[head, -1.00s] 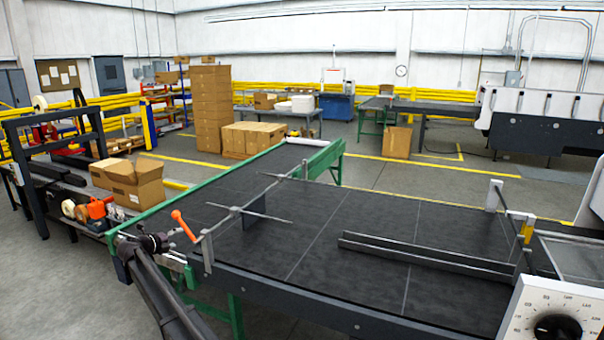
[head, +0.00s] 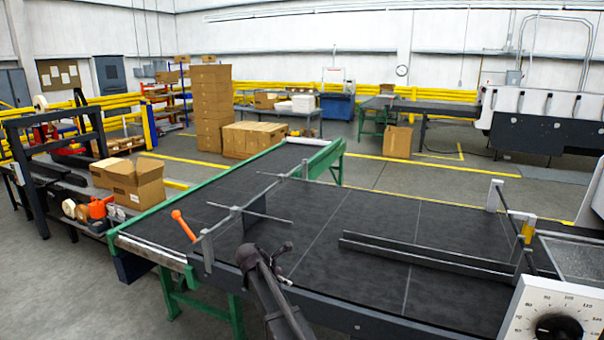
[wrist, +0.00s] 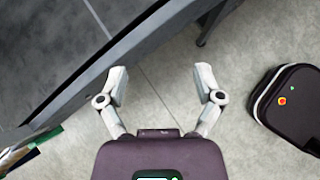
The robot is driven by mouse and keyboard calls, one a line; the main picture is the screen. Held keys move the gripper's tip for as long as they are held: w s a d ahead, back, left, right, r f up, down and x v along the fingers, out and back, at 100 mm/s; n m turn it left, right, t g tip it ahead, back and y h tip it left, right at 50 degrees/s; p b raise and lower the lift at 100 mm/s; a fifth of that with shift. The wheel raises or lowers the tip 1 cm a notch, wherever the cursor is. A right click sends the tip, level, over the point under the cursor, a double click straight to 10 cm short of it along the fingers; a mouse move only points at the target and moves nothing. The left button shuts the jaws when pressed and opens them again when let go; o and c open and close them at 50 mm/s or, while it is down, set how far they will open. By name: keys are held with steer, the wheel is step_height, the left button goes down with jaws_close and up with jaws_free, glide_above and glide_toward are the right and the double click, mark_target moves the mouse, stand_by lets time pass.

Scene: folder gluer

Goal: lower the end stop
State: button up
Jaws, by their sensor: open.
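What looks like the end stop is a thin grey plate (head: 254,214) standing on the dark belt, on a crossbar (head: 240,208) that spans the conveyor. An orange lever (head: 183,226) sits at the crossbar's near end, angled up to the left. My gripper (head: 266,252) is at the conveyor's near side, right of the orange lever and apart from it. In the wrist view my gripper (wrist: 161,75) is open and empty, with its two fingers spread over bare floor beside the conveyor's edge. The lever and plate are not in the wrist view.
The conveyor's dark side rail (wrist: 130,50) runs close by the left finger. A long metal guide (head: 425,254) lies on the belt to the right. A control box with a dial (head: 556,315) stands at the lower right. An open carton (head: 137,182) is at the left.

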steer(key=s+d+f+m+g+y, duration=0.2)
steer(key=s+d+m+y, duration=0.1)
steer(key=s+d+m, duration=0.8)
steer(key=s+d+f+m+g+y, duration=0.2)
steer(key=s+d+m, duration=1)
steer(key=s, duration=0.7)
steer(key=shift+d+f+m+g+y, duration=0.15)
steer(key=shift+f+m+g+y, duration=0.1)
steer(key=shift+m+g+y, duration=0.45)
steer(key=c, duration=0.4)
